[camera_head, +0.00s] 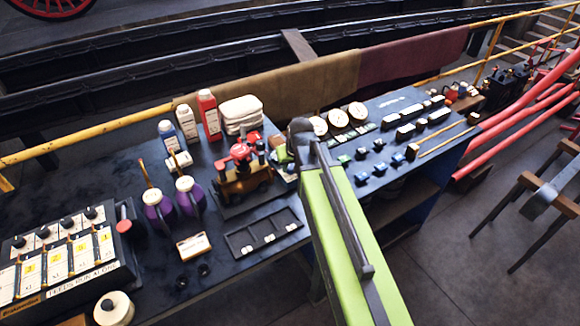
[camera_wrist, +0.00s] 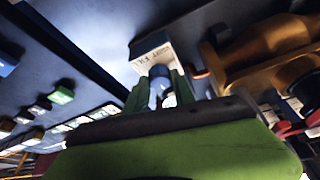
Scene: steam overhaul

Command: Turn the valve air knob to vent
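In the wrist view a small block with a white lettered label (camera_wrist: 153,54) stands on the dark bench top; its lettering is too blurred to read surely. A blue knob (camera_wrist: 158,82) shows in front of it. My gripper (camera_wrist: 164,78) has its two green fingers on either side of the knob, with a pale gap showing beside the right finger. The fingers look apart; contact with the knob cannot be made out. The knob's pointing direction is unclear. In the head view my green arm reaches over the bench, and the knob cannot be made out there.
A brass and dark model engine (camera_head: 242,180) stands close left of my arm; it also shows in the wrist view (camera_wrist: 265,50). Purple jugs (camera_head: 190,195), a slotted dark tray (camera_head: 264,232) and bottles crowd the left. Gauges (camera_head: 357,111) and blue-topped blocks (camera_head: 380,168) stand right.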

